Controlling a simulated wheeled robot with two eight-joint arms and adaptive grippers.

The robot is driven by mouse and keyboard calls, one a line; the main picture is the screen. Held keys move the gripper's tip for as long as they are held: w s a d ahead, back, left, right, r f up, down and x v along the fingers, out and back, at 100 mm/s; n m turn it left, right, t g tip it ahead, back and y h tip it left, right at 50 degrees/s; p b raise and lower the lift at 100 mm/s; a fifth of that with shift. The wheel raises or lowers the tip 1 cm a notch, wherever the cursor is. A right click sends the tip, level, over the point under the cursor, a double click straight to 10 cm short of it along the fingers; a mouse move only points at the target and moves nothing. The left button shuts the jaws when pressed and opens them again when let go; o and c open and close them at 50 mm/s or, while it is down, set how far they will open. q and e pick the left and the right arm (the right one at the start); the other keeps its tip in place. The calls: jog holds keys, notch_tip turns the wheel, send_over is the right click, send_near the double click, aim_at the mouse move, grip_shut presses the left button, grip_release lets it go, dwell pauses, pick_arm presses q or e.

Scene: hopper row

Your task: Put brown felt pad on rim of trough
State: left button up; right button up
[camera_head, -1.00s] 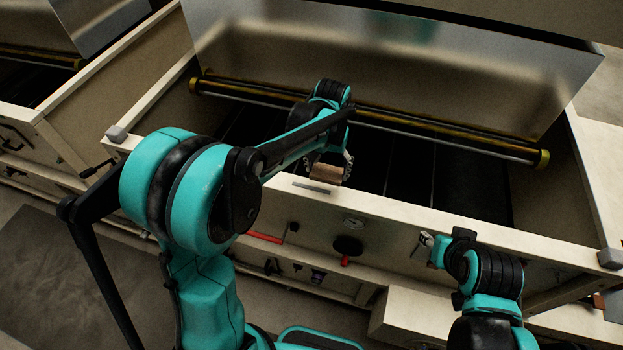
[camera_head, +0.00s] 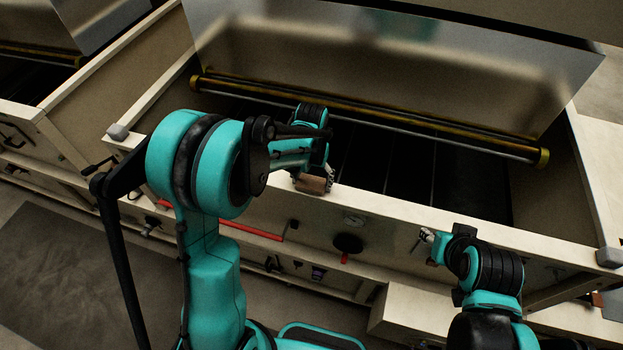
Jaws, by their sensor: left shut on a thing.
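The brown felt pad (camera_head: 311,183) is a small brown block at the front rim of the trough (camera_head: 420,217). My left gripper (camera_head: 312,178) is above it, shut on it. The pad overlaps the pale rim in the picture; I cannot tell whether it touches the rim or hangs just over it. The arm partly hides the fingers. My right gripper (camera_head: 427,237) is low in front of the trough's front wall, apart from the pad; its fingers are too small to judge.
A gold-ended roller bar (camera_head: 400,125) spans the trough below a tilted metal sheet (camera_head: 420,60). Grey corner blocks (camera_head: 118,131) sit on the rim ends. A red bar (camera_head: 250,232), a gauge (camera_head: 354,220) and a black knob (camera_head: 347,244) are on the front wall.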

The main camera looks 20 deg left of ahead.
aim_at(312, 182)
pick_arm(q)
jog(key=o, duration=1)
jog(key=shift+w+f, duration=0.1)
jog(key=shift+f, duration=0.05)
jog(key=shift+o, duration=0.2)
jog(key=shift+r+p, duration=0.3)
jog(key=shift+r, duration=0.05)
notch_tip(312, 182, up, 11)
jog(key=s+a+r+t, duration=0.1)
jog(key=s+t, duration=0.2)
jog(key=s, duration=0.5)
jog(key=s+a+r+t, duration=0.1)
jog(key=s+t, duration=0.3)
jog(key=s, duration=0.5)
jog(key=shift+a+r, duration=0.25)
jog(key=shift+a, duration=0.15)
jog(key=shift+f+b, duration=0.1)
jog(key=shift+b, duration=0.2)
